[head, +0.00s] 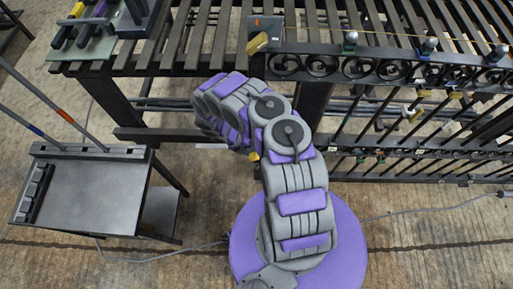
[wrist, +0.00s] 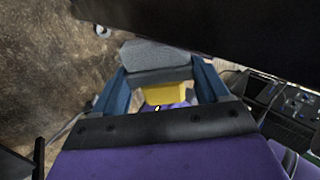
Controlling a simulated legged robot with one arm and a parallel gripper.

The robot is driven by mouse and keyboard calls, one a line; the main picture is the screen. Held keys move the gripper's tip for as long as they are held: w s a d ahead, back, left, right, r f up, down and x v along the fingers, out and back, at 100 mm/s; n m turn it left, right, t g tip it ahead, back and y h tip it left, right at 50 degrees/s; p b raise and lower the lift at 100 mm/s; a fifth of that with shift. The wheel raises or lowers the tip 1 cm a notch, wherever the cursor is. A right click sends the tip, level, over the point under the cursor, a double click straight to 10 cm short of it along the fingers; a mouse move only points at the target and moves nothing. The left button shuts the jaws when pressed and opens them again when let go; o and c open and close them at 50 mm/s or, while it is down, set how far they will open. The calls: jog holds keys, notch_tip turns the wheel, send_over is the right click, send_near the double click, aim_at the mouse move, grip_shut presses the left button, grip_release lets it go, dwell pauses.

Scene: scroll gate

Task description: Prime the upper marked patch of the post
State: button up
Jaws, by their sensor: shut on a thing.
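My gripper (wrist: 158,80) shows in the wrist view with its two blue fingers shut on a tool. The tool has a yellow block (wrist: 162,94) between the fingers and a grey pad-like part (wrist: 152,54) beyond them. A broad dark beam, possibly the post, crosses the top right of the wrist view close to the tool; I cannot tell whether they touch. In the head view my arm bends at the gate's left end and hides my gripper and most of the post. The marked patches cannot be made out.
The scrollwork gate (head: 375,70) stretches to the right, with small coloured pieces on its bars. A slatted bench (head: 180,45) stands behind. A grey plate (head: 265,30) and a tan block (head: 257,43) sit at the gate's left end. A dark cart (head: 85,190) stands left; cables cross the floor.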

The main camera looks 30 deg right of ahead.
jog(key=shift+w+a, duration=0.1)
jog(key=shift+a, duration=0.25)
jog(key=shift+s+a+r+p, duration=0.1)
jog(key=shift+s+a+p, duration=0.2)
jog(key=shift+s, duration=0.4)
jog(key=shift+s+a+p, duration=0.25)
jog(key=shift+s+a, duration=0.4)
jog(key=shift+s, duration=0.25)
jog(key=shift+s+a+p, duration=0.2)
jog(key=shift+s+a, duration=0.45)
jog(key=shift+s, duration=0.2)
jog(key=shift+s+a+p, duration=0.15)
jog(key=shift+s+a, duration=0.25)
jog(key=shift+s, duration=0.25)
jog(key=shift+s+a+p, duration=0.15)
jog(key=shift+s+a, duration=0.25)
jog(key=shift+s, duration=0.2)
